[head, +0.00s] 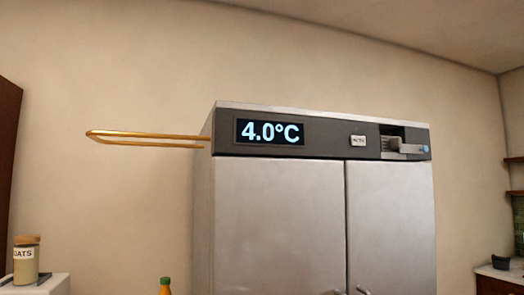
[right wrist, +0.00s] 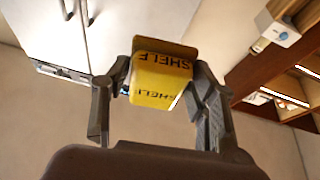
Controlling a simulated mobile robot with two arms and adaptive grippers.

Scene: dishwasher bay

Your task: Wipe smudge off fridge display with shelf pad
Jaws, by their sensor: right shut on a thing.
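The fridge (head: 275,215) stands in the middle of the head view, with two grey doors shut. Its display (head: 270,132) is a black panel on the dark top band and reads 4.0°C in pale digits. I cannot make out a smudge on it at this size. The shelf pad (right wrist: 160,80) is yellow with a brown backing and is printed SHELF. My right gripper (right wrist: 157,86) is shut on the pad, one finger on each side, in the right wrist view. Neither gripper shows in the head view, so the pad appears well clear of the display.
A brass rail (head: 145,137) sticks out left from the fridge top. A small label (head: 357,141) and a latch-like fitting (head: 405,147) sit right of the display. An oats jar (head: 26,262) and a bottle (head: 165,287) stand low at left. Wooden shelving (right wrist: 270,75) shows in the right wrist view.

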